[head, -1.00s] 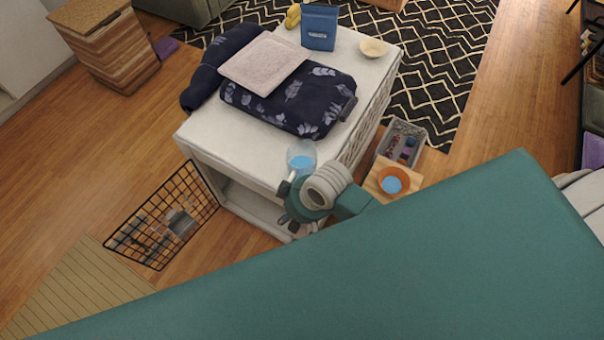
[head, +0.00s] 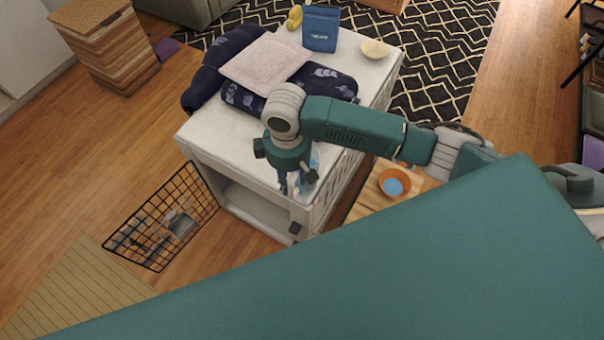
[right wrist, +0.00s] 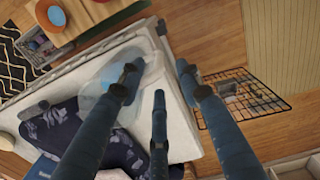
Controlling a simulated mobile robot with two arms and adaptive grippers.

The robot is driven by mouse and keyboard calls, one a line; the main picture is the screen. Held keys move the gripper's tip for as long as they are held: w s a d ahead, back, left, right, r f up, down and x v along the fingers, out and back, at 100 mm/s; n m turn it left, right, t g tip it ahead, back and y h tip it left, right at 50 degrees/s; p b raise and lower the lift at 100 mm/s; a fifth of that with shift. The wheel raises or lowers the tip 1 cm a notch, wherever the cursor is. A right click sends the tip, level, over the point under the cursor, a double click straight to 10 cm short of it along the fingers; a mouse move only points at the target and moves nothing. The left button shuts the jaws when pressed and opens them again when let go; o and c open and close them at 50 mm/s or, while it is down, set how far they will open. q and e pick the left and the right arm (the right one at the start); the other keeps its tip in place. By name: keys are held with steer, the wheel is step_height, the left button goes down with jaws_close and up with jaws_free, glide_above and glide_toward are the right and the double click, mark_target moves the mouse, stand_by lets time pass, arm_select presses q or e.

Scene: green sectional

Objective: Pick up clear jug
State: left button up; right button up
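The clear jug (head: 315,163), with a blue tint, stands near the front corner of the white table (head: 215,125). In the head view it is mostly hidden behind my right gripper (head: 290,188). In the right wrist view the see-through jug (right wrist: 95,94) lies behind and beside the left finger. My right gripper (right wrist: 158,72) is open, its fingers spread and pointing down near the table corner. Nothing shows between the fingers, and I cannot tell whether one touches the jug. My left gripper is not in view.
Dark patterned cloth (head: 235,98) with a pale folded towel (head: 265,63), a blue box (head: 320,28) and a cream bowl (head: 375,49) share the table. A black wire basket (head: 150,225) is on the left floor. An orange bowl (head: 396,180) sits on a wooden surface at right.

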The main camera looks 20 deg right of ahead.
mark_target(291, 191)
steer(key=f, duration=0.4)
steer(key=f+p, duration=0.1)
steer(key=f, duration=0.3)
steer(key=shift+w+f, duration=0.2)
steer(key=shift+f, duration=0.15)
jaws_close()
steer(key=shift+r, duration=0.1)
